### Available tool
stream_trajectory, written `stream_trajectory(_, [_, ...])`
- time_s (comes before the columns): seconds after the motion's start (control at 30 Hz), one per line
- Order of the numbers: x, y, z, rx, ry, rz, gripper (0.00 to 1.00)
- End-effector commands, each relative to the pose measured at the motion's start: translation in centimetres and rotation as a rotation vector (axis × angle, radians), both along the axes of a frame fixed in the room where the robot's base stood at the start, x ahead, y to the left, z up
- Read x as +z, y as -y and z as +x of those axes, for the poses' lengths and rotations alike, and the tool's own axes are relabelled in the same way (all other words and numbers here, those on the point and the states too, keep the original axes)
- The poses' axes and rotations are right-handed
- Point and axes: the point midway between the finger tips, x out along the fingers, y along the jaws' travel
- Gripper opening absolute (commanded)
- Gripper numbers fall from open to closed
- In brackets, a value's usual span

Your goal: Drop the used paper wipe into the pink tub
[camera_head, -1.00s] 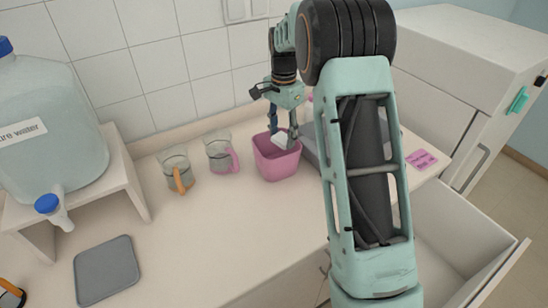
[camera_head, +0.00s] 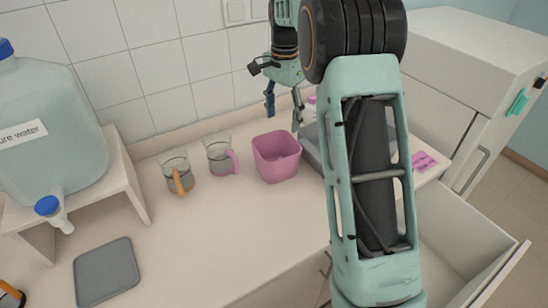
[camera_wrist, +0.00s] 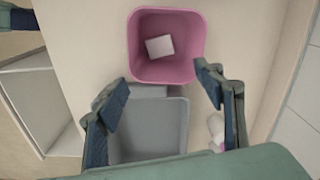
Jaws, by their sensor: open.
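The pink tub (camera_head: 277,160) stands on the counter, right of the mugs. In the wrist view the tub (camera_wrist: 184,72) shows from above, with the white paper wipe (camera_wrist: 160,46) lying on its floor. The wipe is hidden by the tub's wall in the head view. My gripper (camera_head: 283,112) is open and empty above and behind the tub in the head view. In the wrist view its fingers (camera_wrist: 161,92) are spread wide, apart from the wipe.
A glass mug with an orange handle (camera_head: 175,170) and one with a pink handle (camera_head: 218,154) stand left of the tub. A grey tray (camera_wrist: 176,128) lies beside the tub. A water container (camera_head: 45,130) is on a stand at left. A drawer (camera_head: 470,250) is open at right.

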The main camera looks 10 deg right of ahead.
Motion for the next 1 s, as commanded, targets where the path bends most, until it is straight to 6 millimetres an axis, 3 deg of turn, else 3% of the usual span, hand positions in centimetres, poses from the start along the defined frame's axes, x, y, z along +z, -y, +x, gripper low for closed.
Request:
stream_trajectory(0.1, [2.4,0.0,0.1,0.001,0.003,0.000,0.62])
stream_trajectory(0.33, [4.7,0.0,0.0,0.001,-0.001,0.001,0.62])
stream_trajectory(0.8, [4.9,-0.2,0.0,-0.002,0.002,0.004,0.62])
stream_trajectory(0.9, [4.6,-1.2,0.1,-0.023,0.036,0.030,0.62])
stream_trajectory(1.0, [4.3,-3.5,0.4,-0.087,0.120,0.102,0.62])
